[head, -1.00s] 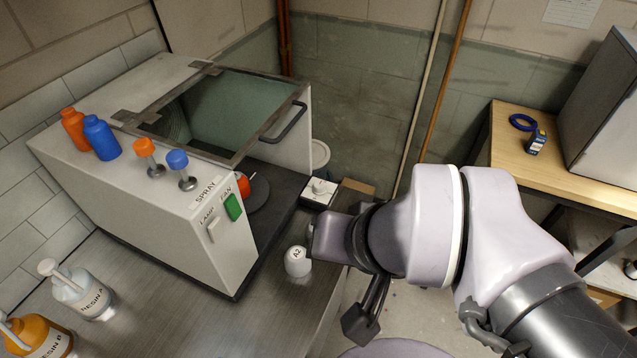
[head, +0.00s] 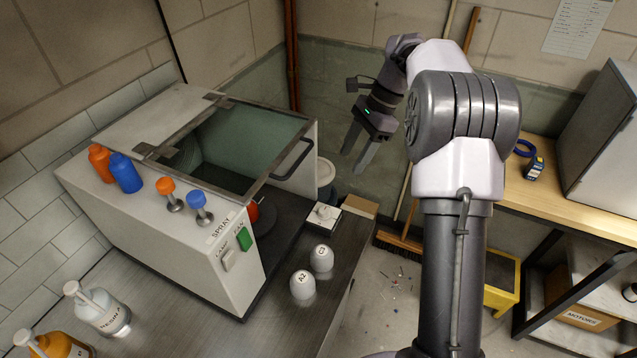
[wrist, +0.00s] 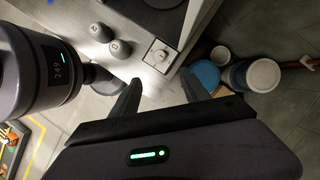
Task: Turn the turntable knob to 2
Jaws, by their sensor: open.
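The turntable knob (head: 323,212) is a small white knob on a square white-topped box at the bench's right edge, beside the spray booth. It also shows in the wrist view (wrist: 158,56), between and beyond the fingers. Its dial marks are too small to read. The dark round turntable (head: 264,222) is partly hidden by the booth, with a red object on it. My gripper (head: 356,162) is open and empty, raised to the upper right of the knob and apart from it; its fingers also show in the wrist view (wrist: 160,80).
The spray booth (head: 155,225) with its glass lid and handle stands left of the knob. Two white domed pieces marked A2 (head: 303,286) and C3 (head: 321,259) stand in front of the knob box. A cardboard-coloured block (head: 360,206) and lidded tubs (wrist: 262,75) are beyond it.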

